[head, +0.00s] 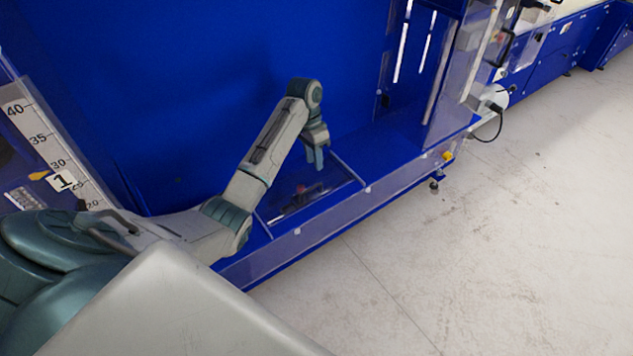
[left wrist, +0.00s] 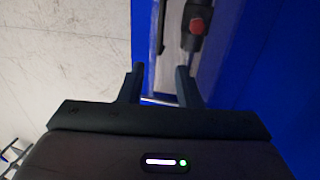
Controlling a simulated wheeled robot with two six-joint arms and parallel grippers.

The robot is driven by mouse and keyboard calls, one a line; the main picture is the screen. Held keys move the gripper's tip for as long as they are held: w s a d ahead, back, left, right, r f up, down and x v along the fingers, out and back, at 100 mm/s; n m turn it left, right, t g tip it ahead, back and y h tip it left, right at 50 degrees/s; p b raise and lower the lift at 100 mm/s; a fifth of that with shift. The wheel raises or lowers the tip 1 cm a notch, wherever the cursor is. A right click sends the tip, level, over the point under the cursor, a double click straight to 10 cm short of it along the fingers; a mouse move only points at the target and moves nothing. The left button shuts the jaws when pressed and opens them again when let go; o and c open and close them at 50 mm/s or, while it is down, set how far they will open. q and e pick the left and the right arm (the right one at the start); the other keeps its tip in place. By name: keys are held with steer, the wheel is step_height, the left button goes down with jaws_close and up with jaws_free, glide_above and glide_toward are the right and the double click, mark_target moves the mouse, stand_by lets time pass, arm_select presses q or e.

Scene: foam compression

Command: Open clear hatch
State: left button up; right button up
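The clear hatch (head: 335,196) is a see-through panel set in the blue ledge of the machine in the head view. It looks closed and lies about level with the ledge. Through it I see a dark part with a red knob (head: 301,188). My left gripper (head: 316,163) points down over the hatch's far right part. In the left wrist view my left gripper (left wrist: 160,84) has its two fingers apart with nothing held between them. A bright edge (left wrist: 158,101) shows between the fingers; I cannot tell whether they touch it. The red knob (left wrist: 197,26) shows beyond them. My right gripper is not in view.
A tall blue wall (head: 220,80) stands behind the ledge. A clear upright panel (head: 455,75) rises at the ledge's right end. A sloped scale (head: 45,150) with numbers is at the left. The pale floor (head: 480,250) in front is open.

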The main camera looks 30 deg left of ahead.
mark_target(318, 184)
arm_select(q)
steer(key=f, duration=0.2)
steer(key=f+p, duration=0.1)
steer(key=d+f, duration=0.1)
steer(key=f, duration=0.1)
steer(key=shift+s+d+f, duration=0.1)
steer(key=shift+s+f, duration=0.25)
steer(key=shift+f+p, duration=0.3)
steer(key=shift+f, duration=0.4)
jaws_close()
